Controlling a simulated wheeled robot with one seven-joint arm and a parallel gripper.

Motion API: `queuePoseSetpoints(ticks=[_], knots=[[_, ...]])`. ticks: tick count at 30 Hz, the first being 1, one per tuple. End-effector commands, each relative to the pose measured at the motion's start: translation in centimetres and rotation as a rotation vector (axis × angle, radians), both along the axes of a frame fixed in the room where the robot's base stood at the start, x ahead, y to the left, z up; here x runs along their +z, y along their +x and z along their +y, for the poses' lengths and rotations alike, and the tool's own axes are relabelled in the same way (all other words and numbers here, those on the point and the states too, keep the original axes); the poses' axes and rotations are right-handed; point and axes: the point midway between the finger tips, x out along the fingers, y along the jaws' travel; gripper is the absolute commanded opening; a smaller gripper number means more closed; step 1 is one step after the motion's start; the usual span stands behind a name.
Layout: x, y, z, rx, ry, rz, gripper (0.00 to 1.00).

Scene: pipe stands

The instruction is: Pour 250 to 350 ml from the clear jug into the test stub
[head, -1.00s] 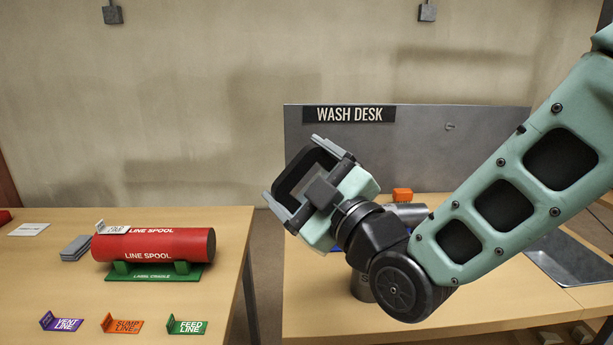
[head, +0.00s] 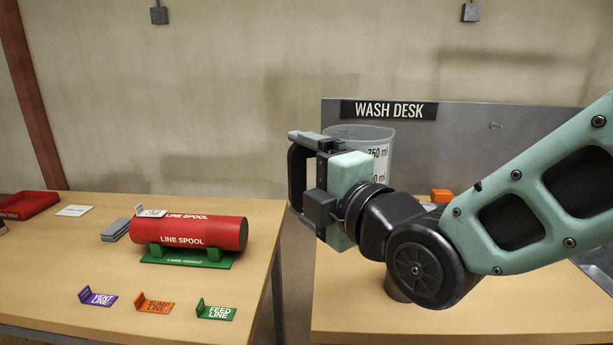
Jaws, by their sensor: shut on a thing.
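The clear jug (head: 376,140) shows upright behind my gripper in the head view, with dark volume marks such as 750 ml on its wall. My gripper (head: 305,176) is shut on the jug, above the wash desk's left side. The gripper and wrist hide the jug's lower part, and I cannot make out the contact itself or the liquid level. A grey cylinder (head: 396,286) stands on the desk, mostly hidden by my wrist. I cannot tell whether it is the test stub.
The wash desk (head: 350,318) has a grey back panel and an orange block (head: 441,196). On the left table, a red line spool (head: 190,232) rests on a green cradle (head: 190,259). Purple, orange and green labels lie in front. A red tray (head: 25,204) sits farther left. A gap separates the tables.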

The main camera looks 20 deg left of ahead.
Motion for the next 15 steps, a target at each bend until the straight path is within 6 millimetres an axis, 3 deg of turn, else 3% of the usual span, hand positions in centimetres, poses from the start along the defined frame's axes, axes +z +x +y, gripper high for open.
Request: queuePoseSetpoints(ticks=[15], knots=[[3.0, -2.6, 3.2, 0.003, 0.005, -0.001, 0.59]])
